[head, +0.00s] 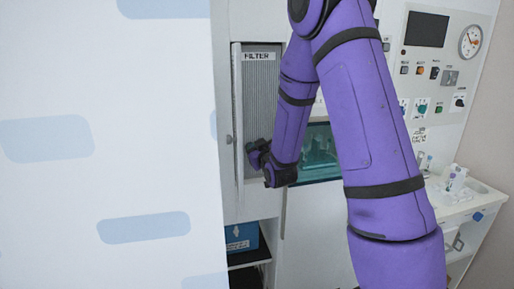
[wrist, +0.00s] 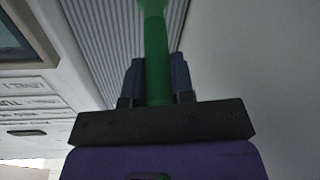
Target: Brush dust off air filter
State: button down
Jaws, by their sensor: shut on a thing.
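The air filter (head: 260,90) is a grey ribbed panel in a tall recess under a label reading FILTER. Its ribs also fill the top middle of the wrist view (wrist: 98,38). My gripper (head: 257,152) is at the lower part of the filter in the head view. In the wrist view its two dark blue fingers (wrist: 157,78) are shut on a green handle (wrist: 156,50), which points away toward the filter. The handle's far end is cut off by the top of the wrist view, so I cannot tell whether it touches the ribs. Any dust is too fine to make out.
An open white door (head: 237,115) edges the filter recess on the left. A large white panel with blue patches (head: 110,150) fills the left side. A blue box (head: 242,237) sits on a shelf below. A control panel (head: 430,75) and a sink counter (head: 465,195) are at right.

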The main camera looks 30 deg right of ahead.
jog(key=d, duration=0.1)
jog(key=s+d, duration=0.1)
jog(key=d, duration=0.1)
jog(key=shift+d, duration=0.25)
dwell(0.4)
jog(key=shift+s, duration=0.1)
dwell(0.4)
